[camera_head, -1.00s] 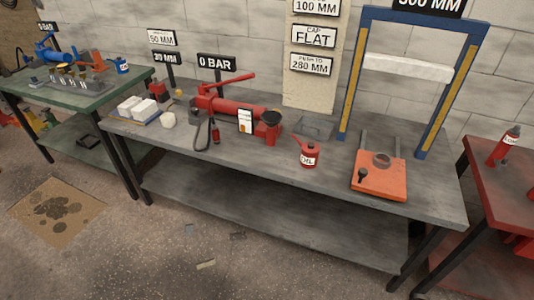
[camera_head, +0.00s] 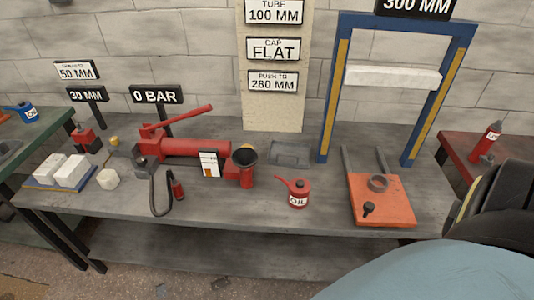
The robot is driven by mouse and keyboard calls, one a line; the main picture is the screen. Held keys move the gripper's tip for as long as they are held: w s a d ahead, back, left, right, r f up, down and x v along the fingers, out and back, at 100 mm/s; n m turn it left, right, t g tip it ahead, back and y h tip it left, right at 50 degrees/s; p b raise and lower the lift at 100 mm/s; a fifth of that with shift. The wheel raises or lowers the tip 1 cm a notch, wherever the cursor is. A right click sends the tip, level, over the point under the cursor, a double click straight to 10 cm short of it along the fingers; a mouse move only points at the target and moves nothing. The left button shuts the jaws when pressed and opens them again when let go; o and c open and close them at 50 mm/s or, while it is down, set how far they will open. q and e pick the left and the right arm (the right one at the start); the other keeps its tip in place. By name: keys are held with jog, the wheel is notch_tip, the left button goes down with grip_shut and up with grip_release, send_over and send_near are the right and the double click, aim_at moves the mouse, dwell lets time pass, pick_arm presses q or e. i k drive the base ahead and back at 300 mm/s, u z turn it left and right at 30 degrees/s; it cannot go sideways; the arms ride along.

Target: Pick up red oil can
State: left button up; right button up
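The red oil can (camera_head: 298,192) stands upright on the grey workbench (camera_head: 130,213), near its front edge right of the middle. It has a white OIL label and a short spout pointing left. Nothing touches it. A dark and pale-blue rounded shape, which seems to be part of my own body, fills the lower right corner. Neither of my grippers shows in the head view.
A red hand pump (camera_head: 190,147) with a hose and a black funnel lies left of the can. An orange plate (camera_head: 382,202) lies right of it, below a blue press frame (camera_head: 328,105). A grey tray (camera_head: 290,153) lies behind. Bench around the can is clear.

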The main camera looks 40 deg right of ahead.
aim_at(299, 189)
jog(key=i, duration=1.15)
jog(key=z, duration=2.1)
